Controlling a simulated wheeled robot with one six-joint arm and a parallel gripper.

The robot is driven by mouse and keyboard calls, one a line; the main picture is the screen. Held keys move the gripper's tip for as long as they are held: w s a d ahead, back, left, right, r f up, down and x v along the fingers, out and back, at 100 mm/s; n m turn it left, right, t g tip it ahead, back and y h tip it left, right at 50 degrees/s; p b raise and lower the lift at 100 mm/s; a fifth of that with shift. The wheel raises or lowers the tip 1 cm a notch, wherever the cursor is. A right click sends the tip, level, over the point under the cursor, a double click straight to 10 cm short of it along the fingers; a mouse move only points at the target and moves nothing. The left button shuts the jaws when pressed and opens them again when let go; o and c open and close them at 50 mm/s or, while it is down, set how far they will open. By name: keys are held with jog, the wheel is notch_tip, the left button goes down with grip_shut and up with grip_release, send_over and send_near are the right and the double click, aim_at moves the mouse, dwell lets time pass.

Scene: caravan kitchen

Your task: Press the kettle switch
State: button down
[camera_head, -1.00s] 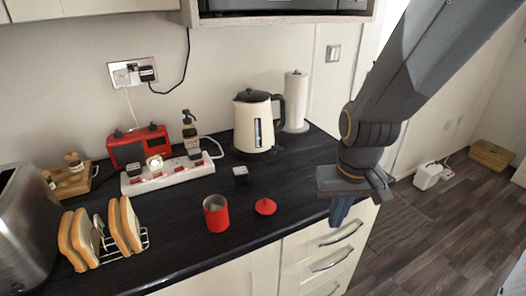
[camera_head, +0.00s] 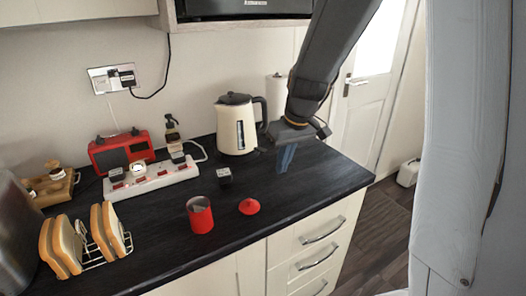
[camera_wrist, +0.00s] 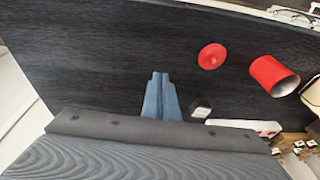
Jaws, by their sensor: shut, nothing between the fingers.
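The cream kettle (camera_head: 236,126) with a dark lid and black handle stands on the black counter near the back wall. Its switch cannot be made out. My gripper (camera_head: 284,164) is shut and empty, pointing down over the counter to the right of the kettle, apart from it. In the wrist view the blue fingers (camera_wrist: 160,96) are together over bare dark counter, and the kettle is not in that view.
A red canister (camera_head: 200,216), its red lid (camera_head: 249,206) and a small black plug (camera_head: 224,176) lie left of my gripper. A white power strip (camera_head: 154,179), red radio (camera_head: 121,150) and toast rack (camera_head: 94,256) stand farther left. A paper towel roll (camera_head: 276,92) is behind my arm.

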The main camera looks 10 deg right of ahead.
aim_at(264, 150)
jog(key=w+d+r+n+t, duration=0.1)
jog(key=w+n, duration=0.1)
jog(key=w, duration=0.6)
jog(key=w+r+n+y, duration=0.1)
jog(key=w+r, duration=0.1)
jog(key=w, duration=0.5)
jog(key=shift+w+d+n+t+y, duration=0.3)
jog(key=shift+w+d+n+t, duration=0.1)
jog(key=shift+f, duration=0.2)
jog(key=shift+b+x, duration=1.45)
jog(key=shift+x, duration=1.95)
jog(key=shift+f, duration=0.1)
